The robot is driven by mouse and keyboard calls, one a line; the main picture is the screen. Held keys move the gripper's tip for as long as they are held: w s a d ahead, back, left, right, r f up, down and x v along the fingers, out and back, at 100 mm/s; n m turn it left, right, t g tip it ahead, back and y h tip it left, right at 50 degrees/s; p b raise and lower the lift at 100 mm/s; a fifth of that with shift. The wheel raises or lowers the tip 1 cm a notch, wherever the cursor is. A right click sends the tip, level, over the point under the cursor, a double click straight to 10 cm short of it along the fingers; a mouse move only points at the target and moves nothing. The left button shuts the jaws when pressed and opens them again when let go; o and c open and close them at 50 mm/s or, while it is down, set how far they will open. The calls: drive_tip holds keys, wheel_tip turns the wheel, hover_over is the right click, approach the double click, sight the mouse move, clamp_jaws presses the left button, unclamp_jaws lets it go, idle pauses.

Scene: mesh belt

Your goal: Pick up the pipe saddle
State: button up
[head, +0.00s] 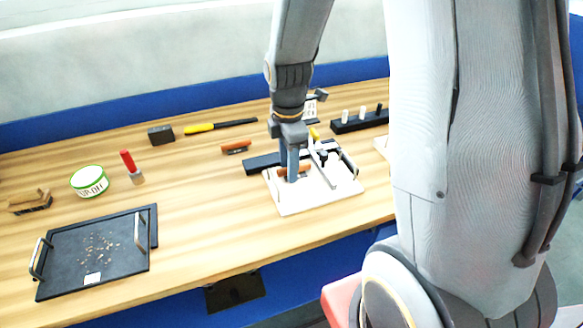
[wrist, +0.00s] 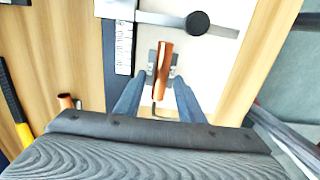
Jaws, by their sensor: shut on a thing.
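The pipe saddle appears to be the grey metal piece (wrist: 152,57) around a copper-coloured tube (wrist: 163,68) in the wrist view. My gripper (wrist: 162,80) has its two blue fingers on either side of it, shut on it. In the head view my gripper (head: 292,177) points down over a white board (head: 293,204), and the copper tube (head: 304,170) shows beside the fingers. The fingers hide most of the saddle in the head view. I cannot tell whether it touches the board.
The board carries a metal bar with a black knob (wrist: 198,23). Another copper-coloured piece (head: 236,147) lies behind, left of the board. A black block with several pegs (head: 360,123) stands at right.

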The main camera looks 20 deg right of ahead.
wheel_tip(320, 180, up, 10)
drive_tip(key=b, duration=0.1)
drive_tip(key=shift+b, duration=0.4)
drive_tip(key=shift+f+b, duration=2)
drive_tip(key=shift+f, duration=2.95)
drive_tip(key=shift+d+p, duration=0.3)
drive_tip(key=shift+d, duration=0.6)
drive_tip(key=o, duration=1.4)
drive_tip(key=shift+c, duration=0.2)
drive_tip(key=shift+r, duration=0.1)
